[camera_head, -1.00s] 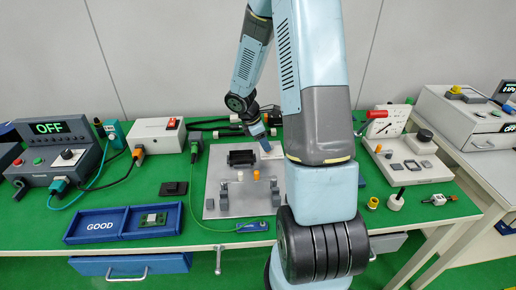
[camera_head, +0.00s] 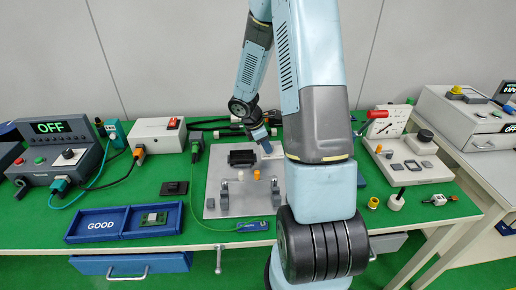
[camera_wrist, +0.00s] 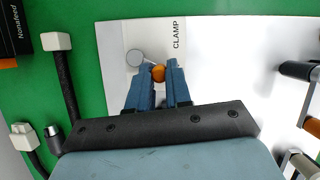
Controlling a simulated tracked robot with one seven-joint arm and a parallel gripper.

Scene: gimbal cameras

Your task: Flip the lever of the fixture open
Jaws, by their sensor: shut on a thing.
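The fixture is a grey metal plate (camera_head: 225,208) on the green bench, with a black block (camera_head: 242,158) and small grey and orange parts on it. My gripper (camera_head: 267,149) is low at the plate's back right corner. In the wrist view, my gripper's blue fingers (camera_wrist: 158,75) are closed around an orange ball knob (camera_wrist: 158,73), apparently the lever's. A grey round part (camera_wrist: 136,57) lies beside it on a white patch marked CLAMP (camera_wrist: 176,38). The rest of the lever is hidden by the fingers.
A blue tray marked GOOD (camera_head: 122,224) stands front left. A grey box with a red switch (camera_head: 156,135) is behind it. A white test stand (camera_head: 420,167) with a red handle is at right. Black cylindrical parts with white ends (camera_wrist: 62,85) lie left of my gripper.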

